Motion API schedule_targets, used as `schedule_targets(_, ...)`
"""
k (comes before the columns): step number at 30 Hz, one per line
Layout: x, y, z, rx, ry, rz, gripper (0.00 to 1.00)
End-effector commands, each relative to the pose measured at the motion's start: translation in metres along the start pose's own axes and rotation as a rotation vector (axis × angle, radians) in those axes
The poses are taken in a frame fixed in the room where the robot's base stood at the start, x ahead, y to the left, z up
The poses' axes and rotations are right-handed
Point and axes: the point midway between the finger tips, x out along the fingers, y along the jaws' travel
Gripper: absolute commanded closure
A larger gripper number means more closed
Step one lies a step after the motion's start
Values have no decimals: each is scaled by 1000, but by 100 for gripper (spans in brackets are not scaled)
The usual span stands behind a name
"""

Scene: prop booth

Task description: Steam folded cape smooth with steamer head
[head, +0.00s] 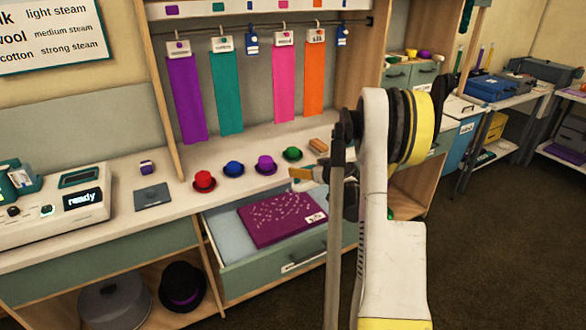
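A folded purple cape (283,218) with pale wrinkle-like marks and a white tag lies in the open teal drawer (232,278) under the counter. A teal device (18,180), which looks like the steamer head, rests on the white steamer unit (50,222) at the left edge, partly cut off by the frame. The unit's display (86,198) reads "ready". My gripper (305,180) is above the drawer's back right part, apart from the cape and far right of the steamer unit. My own arm partly hides it, and its finger opening is unclear.
Small red (204,181), blue, purple and green hats stand on the counter, with a brown block (318,146). Colored cloths hang behind. A sign (55,35) pairs fabrics with light, medium and strong steam. A black hat (182,287) sits on the lower shelf. Floor at right is clear.

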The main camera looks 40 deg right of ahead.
Motion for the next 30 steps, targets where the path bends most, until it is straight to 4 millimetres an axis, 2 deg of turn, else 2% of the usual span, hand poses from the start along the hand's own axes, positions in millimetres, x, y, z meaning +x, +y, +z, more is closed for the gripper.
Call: schedule_targets(30,19,1,46,1,1,2,55)
